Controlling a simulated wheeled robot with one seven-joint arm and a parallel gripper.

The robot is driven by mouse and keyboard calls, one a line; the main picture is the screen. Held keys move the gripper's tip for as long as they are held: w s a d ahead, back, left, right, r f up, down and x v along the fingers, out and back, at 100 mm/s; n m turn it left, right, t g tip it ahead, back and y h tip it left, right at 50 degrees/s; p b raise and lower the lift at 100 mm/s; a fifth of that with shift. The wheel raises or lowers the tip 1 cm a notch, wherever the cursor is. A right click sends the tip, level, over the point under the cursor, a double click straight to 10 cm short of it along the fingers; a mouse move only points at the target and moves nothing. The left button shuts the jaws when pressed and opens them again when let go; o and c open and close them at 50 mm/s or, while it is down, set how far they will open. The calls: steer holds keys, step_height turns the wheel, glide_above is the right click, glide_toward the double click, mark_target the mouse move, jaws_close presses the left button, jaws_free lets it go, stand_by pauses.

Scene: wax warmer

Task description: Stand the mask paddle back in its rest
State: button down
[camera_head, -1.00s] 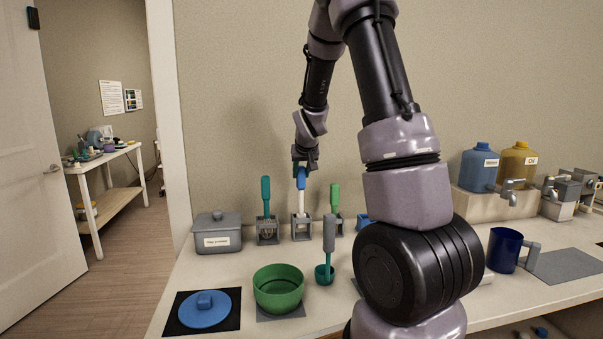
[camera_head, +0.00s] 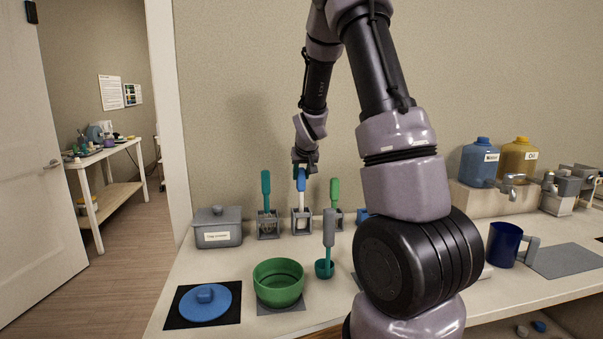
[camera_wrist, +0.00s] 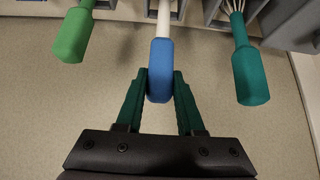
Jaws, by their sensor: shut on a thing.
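The mask paddle, with a blue handle (camera_head: 301,181) and a white shaft, stands upright at the middle rest (camera_head: 301,225), a small grey holder on the counter. Its lower end is within the rest's outline; whether it touches the bottom is hidden. My gripper (camera_head: 302,167) is above it, shut on the top of the blue handle. In the wrist view, the two green fingers of my gripper (camera_wrist: 159,85) press on both sides of the blue handle (camera_wrist: 160,60), and the white shaft runs away toward the rest.
A teal-handled whisk (camera_head: 266,185) stands in the left holder and a green-handled tool (camera_head: 335,190) in the right one, both close by. A grey lidded box (camera_head: 218,228), green bowl (camera_head: 278,283), blue lid (camera_head: 205,304) and grey-handled ladle (camera_head: 329,230) are nearby. A wall is behind.

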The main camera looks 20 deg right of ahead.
steer(key=shift+f, duration=0.25)
steer(key=shift+c, duration=2.2)
jaws_free()
steer(key=shift+r, duration=0.15)
steer(key=v, duration=0.7)
steer(key=shift+s+r, duration=0.25)
steer(key=shift+s, duration=0.05)
steer(key=shift+r, duration=0.1)
steer(key=v, duration=1)
steer(key=shift+s+r, duration=0.2)
steer(key=shift+s, duration=0.1)
